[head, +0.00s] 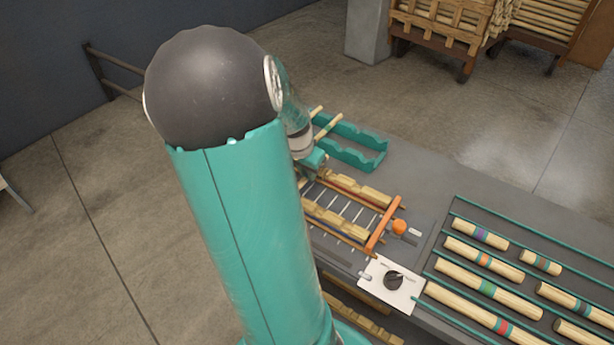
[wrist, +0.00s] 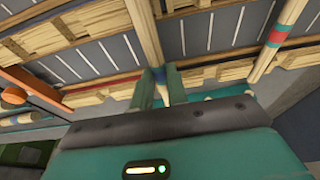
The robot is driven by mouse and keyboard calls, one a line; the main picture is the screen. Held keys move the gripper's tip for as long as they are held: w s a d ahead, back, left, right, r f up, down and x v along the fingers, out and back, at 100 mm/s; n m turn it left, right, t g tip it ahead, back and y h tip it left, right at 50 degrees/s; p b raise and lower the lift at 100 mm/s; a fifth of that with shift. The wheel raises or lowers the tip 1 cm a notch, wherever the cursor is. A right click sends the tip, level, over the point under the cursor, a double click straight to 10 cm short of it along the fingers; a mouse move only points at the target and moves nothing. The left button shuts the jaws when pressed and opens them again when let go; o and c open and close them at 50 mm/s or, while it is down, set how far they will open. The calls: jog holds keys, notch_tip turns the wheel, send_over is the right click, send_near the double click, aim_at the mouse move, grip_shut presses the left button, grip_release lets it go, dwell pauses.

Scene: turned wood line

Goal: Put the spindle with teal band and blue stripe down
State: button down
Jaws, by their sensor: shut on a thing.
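My gripper (wrist: 158,86) is shut on a pale wooden spindle (wrist: 147,38) in the wrist view. A blue mark shows on it between the teal fingers; the fingers hide the rest of its markings. The spindle lies across notched wooden rails (wrist: 55,33); I cannot tell whether it rests in the notches. In the head view my gripper (head: 313,163) is at the far left of the rack (head: 352,208), mostly hidden by my arm. A second spindle (wrist: 262,65) with a teal band and red stripe lies to the right in the wrist view.
A teal notched cradle (head: 372,160) stands behind the rack. An orange bar (head: 383,225) and orange ball (head: 399,227) are at its right end. A white plate with a black knob (head: 408,290) sits in front. Several banded spindles (head: 480,290) lie between green rails at right.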

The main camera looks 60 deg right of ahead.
jog(key=shift+f, duration=1.1)
jog(key=shift+f, duration=0.3)
jog(key=c, duration=1.4)
grip_release()
jog(key=shift+r, duration=0.1)
jog(key=v, duration=1.2)
jog(key=shift+s+r, duration=0.1)
jog(key=shift+r, duration=0.15)
